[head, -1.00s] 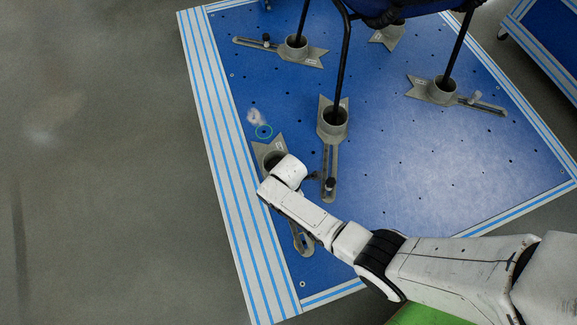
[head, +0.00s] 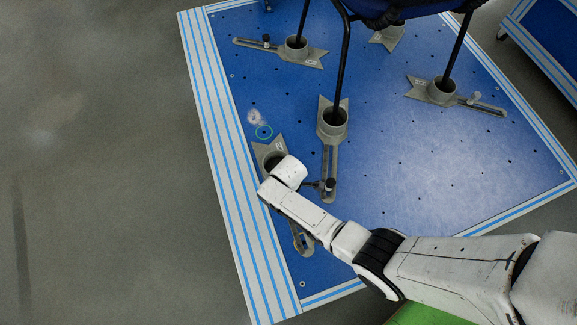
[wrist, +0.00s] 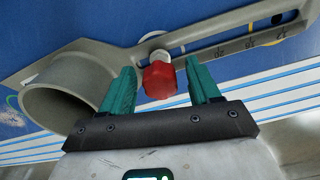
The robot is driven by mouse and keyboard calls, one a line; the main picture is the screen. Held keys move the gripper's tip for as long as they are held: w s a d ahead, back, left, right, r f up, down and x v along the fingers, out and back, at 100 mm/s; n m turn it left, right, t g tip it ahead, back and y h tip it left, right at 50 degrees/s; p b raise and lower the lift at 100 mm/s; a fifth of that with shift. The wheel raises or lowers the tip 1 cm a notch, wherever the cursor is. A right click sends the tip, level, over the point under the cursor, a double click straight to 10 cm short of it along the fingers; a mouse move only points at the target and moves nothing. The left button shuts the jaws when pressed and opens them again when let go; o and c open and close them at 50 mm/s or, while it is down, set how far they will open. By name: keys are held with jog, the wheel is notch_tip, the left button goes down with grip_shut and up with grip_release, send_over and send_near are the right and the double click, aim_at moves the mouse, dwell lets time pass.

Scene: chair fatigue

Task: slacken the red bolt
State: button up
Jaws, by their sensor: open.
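The red bolt (wrist: 160,80) shows in the wrist view, its head standing on the slotted arm of a grey metal holder (wrist: 110,52). My gripper (wrist: 160,68) is open, with one green finger on each side of the bolt head. A gap shows on both sides, wider on the right, so the fingers look apart from the bolt. In the head view the holder (head: 303,242) lies partly under my white arm. The red bolt and my fingers cannot be made out there.
Several similar grey holders stand on the blue platform (head: 420,160), some around black chair legs. One holder (head: 330,155) with a dark bolt is close right of my wrist. A round cup (wrist: 60,98) is left of my fingers. The striped platform edge (head: 225,180) runs along the left.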

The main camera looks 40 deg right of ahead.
jog(key=m, duration=0.4)
dwell(0.3)
jog(key=shift+m, duration=0.8)
jog(key=shift+m+p, duration=0.3)
jog(key=shift+m, duration=0.9)
jog(key=m, duration=0.4)
